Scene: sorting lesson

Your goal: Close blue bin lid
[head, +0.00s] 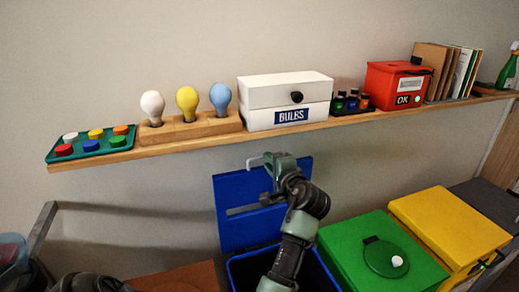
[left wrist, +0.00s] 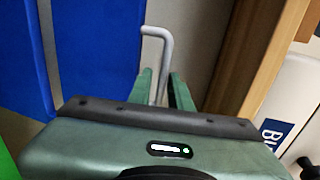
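The blue bin (head: 236,272) stands at the bottom middle of the head view. Its blue lid (head: 232,187) is open, standing up against the wall below the shelf. The lid also fills the left of the left wrist view (left wrist: 95,45). A pale grey bent handle (left wrist: 165,50) shows beyond the fingers, and near the lid's top edge in the head view (head: 256,160). My left gripper (head: 268,163) is at that top edge. Its green fingers (left wrist: 163,90) stand apart, with the handle between them; contact is unclear. My right gripper is not in view.
A wooden shelf (head: 190,145) runs close above the lid, carrying bulbs, a white drawer box (head: 285,95) and a red box (head: 392,85). A green bin (head: 345,265) and a yellow bin (head: 450,225) stand to the right, lids shut. A grey metal frame (head: 40,228) is at left.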

